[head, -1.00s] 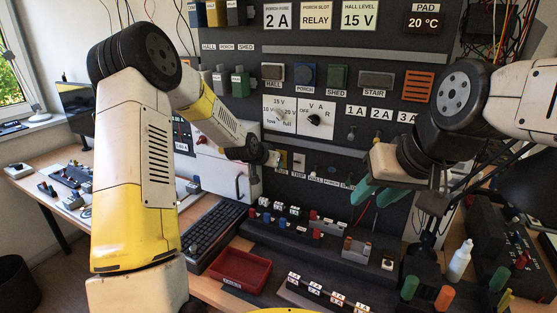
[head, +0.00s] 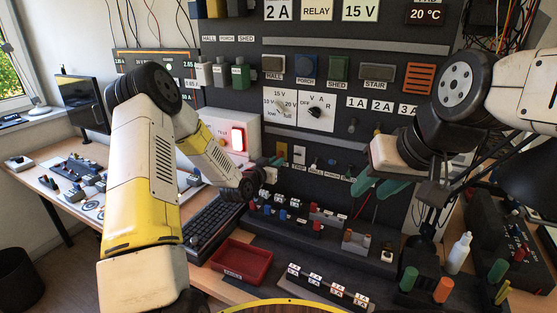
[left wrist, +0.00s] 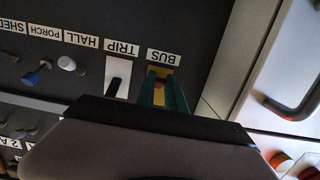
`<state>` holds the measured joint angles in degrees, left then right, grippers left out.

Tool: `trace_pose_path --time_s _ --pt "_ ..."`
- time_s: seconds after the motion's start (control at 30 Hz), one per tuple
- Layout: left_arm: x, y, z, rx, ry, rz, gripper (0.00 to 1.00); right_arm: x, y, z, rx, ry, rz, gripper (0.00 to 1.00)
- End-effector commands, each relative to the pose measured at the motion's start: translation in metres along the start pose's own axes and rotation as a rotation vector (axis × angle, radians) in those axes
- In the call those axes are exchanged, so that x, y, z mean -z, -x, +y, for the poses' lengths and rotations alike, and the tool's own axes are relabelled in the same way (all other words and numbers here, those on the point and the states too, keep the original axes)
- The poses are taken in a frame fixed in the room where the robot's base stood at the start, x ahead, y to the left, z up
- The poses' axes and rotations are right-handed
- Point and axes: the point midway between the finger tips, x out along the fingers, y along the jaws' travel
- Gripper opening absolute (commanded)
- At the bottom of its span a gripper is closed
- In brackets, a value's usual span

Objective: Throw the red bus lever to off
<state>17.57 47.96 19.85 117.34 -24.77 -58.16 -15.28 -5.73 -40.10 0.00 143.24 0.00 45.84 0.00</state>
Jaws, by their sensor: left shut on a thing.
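The red bus lever (left wrist: 159,83) shows in the left wrist view as a small reddish piece between green fingertips, in front of a yellow plate by the BUS label (left wrist: 164,57). My left gripper (left wrist: 163,92) is shut on it; the gripper body hides the rest of the lever. In the head view my left gripper (head: 274,166) is at the lower left of the dark panel, just below the yellow plate (head: 282,150). My right gripper (head: 378,187) is open and empty, its green fingers apart in front of the panel's lower right.
The TRIP switch (left wrist: 117,78) is beside the bus lever, with hall and porch toggles further along. A red tray (head: 240,262) and keyboard (head: 212,228) lie below.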

Motion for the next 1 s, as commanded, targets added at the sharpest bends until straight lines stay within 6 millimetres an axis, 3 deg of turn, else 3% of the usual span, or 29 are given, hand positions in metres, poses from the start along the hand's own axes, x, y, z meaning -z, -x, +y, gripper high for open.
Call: trace_pose_path --time_s 0.3,0.33,0.4,0.43,0.77,1.0 --pt "-0.002 0.000 0.000 -0.001 0.000 -0.004 0.00 0.000 0.000 0.000 0.000 0.000 0.000 0.36" --pt "-0.002 0.000 0.000 -0.001 0.000 -0.003 0.20 0.000 0.000 0.000 0.000 0.000 0.000 0.36" --pt "-0.001 0.000 0.000 0.000 0.000 -0.003 0.34 0.000 0.000 0.000 0.000 0.000 0.000 0.36" --pt "-0.001 0.000 0.000 0.000 0.000 -0.003 0.36 0.000 0.000 0.000 0.000 0.000 0.000 0.36" --pt "-0.001 0.002 0.000 0.000 0.000 -0.002 0.36 0.000 0.000 0.000 0.000 0.000 0.000 0.36" --pt "-0.001 0.036 -0.001 0.002 0.000 -0.003 0.36 0.000 0.000 0.000 0.000 0.000 0.000 0.36"
